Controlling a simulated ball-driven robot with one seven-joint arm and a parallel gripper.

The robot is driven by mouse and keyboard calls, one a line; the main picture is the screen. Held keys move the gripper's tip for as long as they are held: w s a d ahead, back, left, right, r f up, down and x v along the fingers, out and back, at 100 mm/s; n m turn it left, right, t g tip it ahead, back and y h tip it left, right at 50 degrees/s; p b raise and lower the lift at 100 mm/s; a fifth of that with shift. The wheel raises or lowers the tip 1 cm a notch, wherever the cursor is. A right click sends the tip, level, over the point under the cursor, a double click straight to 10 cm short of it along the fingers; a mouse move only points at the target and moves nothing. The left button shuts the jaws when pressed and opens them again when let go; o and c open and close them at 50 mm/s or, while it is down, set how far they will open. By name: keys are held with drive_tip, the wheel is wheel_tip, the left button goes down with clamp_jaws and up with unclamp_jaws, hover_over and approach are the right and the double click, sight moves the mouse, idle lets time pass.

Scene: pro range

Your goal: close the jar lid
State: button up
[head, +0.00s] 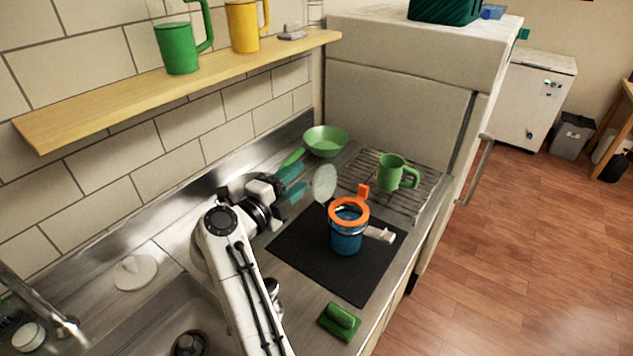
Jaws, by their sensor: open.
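A blue jar (346,240) stands upright on a black mat in the head view. An orange ring (336,218) with a raised tab sits around its rim. A pale wire-like clasp (381,234) sticks out at its right. A pale, translucent round disc, apparently the jar lid (325,183), stands raised at the jar's upper left, off the mouth. Its join to the jar is not clear. My gripper (297,181) is open just left of the lid, its teal fingers pointing toward it. I see nothing between the fingers, and cannot tell whether they touch the lid.
The black mat (350,283) lies on the steel counter. A green mug (390,174) stands on a wire rack right of the lid. A green pan (325,140) lies behind my gripper. A green sponge-like block (340,320) lies in front. A wooden shelf (120,108) overhangs the left.

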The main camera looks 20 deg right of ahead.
sight(316, 184)
wheel_tip(316, 184, down, 5)
drive_tip(key=x, duration=0.2)
drive_tip(key=p+x, duration=0.1)
drive_tip(key=x, duration=0.4)
drive_tip(key=shift+w+d+f, duration=0.1)
drive_tip(key=shift+f, duration=0.2)
drive_tip(key=shift+c, duration=0.3)
clamp_jaws()
